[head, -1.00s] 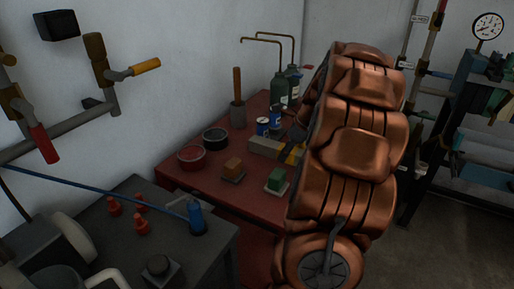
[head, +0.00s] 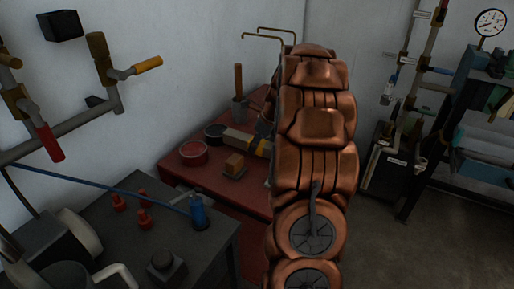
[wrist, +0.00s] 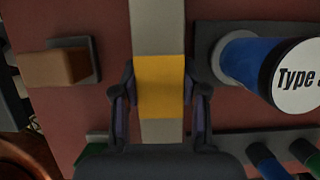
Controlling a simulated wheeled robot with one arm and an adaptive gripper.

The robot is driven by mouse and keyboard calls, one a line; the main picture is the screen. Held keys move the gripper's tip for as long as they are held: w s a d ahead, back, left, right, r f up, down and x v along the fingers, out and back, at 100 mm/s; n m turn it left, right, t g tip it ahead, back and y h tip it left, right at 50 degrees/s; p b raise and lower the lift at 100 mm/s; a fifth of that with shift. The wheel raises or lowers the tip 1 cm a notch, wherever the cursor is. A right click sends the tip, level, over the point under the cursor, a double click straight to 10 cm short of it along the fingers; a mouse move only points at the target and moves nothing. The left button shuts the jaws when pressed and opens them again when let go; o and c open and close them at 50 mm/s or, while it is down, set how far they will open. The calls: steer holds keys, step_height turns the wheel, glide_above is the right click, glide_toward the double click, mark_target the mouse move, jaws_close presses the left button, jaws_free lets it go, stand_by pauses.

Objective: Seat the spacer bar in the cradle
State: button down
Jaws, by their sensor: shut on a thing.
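The spacer bar (wrist: 158,28) is a pale grey-beige bar with a yellow middle band (wrist: 160,88). My gripper (wrist: 160,80) is shut across that band, one dark finger on each side. In the head view the bar's pale end (head: 237,138) and part of its yellow band (head: 263,149) show above the red table, left of my copper-coloured arm. The far end is hidden by my arm and gripper. The bar's exact height above the table is hard to tell. I cannot make out the cradle in either view.
A blue can (wrist: 245,65) lies right of the bar in the wrist view. A dark bench (head: 185,250) with a blue bottle (head: 199,210) is nearer.

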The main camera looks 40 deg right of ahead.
steer(key=shift+f, duration=0.95)
steer(key=c, duration=0.9)
jaws_free()
steer(key=shift+f, duration=0.15)
